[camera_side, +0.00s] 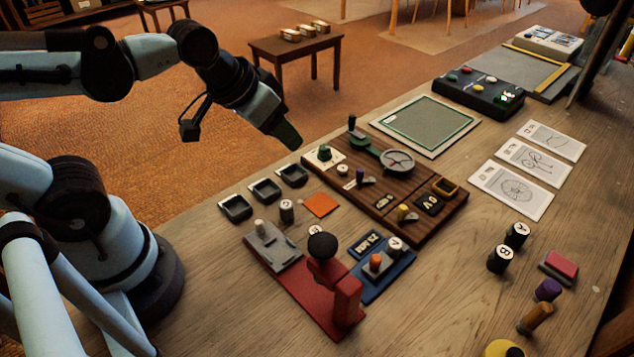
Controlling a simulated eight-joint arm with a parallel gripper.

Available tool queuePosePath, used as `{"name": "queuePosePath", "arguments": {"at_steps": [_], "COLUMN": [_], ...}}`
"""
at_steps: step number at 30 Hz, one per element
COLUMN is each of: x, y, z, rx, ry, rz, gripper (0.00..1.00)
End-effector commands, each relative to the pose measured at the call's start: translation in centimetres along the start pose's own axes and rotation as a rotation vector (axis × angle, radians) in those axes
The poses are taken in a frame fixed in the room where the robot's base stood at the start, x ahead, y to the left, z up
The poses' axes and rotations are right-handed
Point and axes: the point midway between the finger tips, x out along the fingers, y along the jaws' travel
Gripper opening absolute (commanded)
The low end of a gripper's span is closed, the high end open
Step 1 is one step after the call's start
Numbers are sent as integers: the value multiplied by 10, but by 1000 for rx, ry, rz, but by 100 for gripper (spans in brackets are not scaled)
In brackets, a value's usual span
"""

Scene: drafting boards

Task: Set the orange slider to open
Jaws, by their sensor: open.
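An orange knob (376,261), which looks like the orange slider, stands upright on a small grey block on a blue plate (400,277) at the front middle of the table. A white-topped round piece marked with a character (394,243) sits just behind it. Any open or closed marking by the knob is too small to read. My gripper (287,137) hangs at the far left edge of the table, pointing down and right. It is behind and left of the orange knob, well apart from it, open, and seems empty. Its fingers are seen edge-on and hard to separate.
A red base with a tall black-ball lever (322,245) stands directly left of the blue plate. Behind is a wooden board (450,210) with knobs and a dial.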

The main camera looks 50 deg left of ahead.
Motion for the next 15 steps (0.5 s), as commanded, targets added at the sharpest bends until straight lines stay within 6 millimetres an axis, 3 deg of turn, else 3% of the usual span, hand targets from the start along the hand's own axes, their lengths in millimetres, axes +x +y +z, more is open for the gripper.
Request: {"name": "queuePosePath", "arguments": {"at_steps": [7,15], "x": [-1,3], "y": [75,164], "z": [-25,-26], "rx": [41,100], "ry": [-212,-441], "rz": [74,63], "gripper": [44,44]}}
